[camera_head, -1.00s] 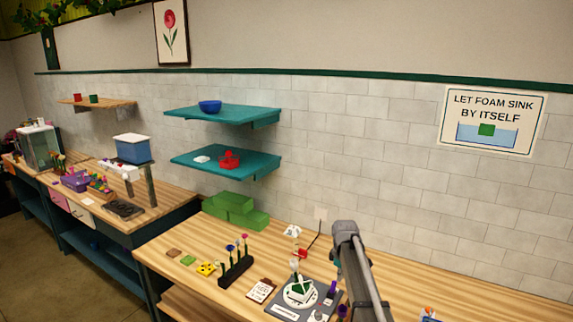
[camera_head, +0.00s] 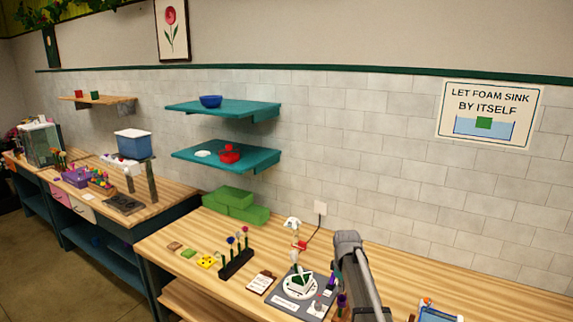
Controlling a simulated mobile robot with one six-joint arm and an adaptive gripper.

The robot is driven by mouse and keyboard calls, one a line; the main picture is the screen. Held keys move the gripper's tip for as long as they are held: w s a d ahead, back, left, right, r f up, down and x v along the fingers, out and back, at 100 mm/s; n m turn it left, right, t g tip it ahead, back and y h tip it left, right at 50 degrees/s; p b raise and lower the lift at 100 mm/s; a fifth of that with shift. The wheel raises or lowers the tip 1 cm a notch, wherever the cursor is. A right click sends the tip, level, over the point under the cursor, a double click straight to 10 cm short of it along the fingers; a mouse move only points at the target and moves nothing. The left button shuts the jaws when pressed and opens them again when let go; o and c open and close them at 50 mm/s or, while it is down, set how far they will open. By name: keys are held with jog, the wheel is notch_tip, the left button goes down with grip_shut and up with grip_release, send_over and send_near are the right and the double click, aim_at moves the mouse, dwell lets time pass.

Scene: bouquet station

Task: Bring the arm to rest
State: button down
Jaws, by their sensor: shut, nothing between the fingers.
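Only the grey links of my arm (camera_head: 354,272) show, at the lower middle of the head view, rising from the bottom edge to a rounded joint above the wooden bench. My gripper is not visible; it is out of the picture or hidden behind the arm. The arm covers part of the bench just right of a grey mat (camera_head: 287,301) with a round white dial holding a small green and white piece.
A dark rack (camera_head: 237,264) with several flowers stands left of the mat, near a notepad (camera_head: 261,283). Green blocks (camera_head: 235,204) lie at the wall. Teal shelves (camera_head: 226,157) hang above. A blue-edged item (camera_head: 438,311) sits right of my arm. The bench behind it is clear.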

jog(key=s+f+m+b, duration=0.4)
jog(key=s, duration=0.7)
jog(key=s+a+f+m+b, duration=0.1)
jog(key=s+f+m+b, duration=0.3)
jog(key=s, duration=0.7)
jog(key=shift+s+f+m+b, duration=0.15)
jog(key=shift+f+m+b, duration=0.2)
jog(key=shift+f+m, duration=0.35)
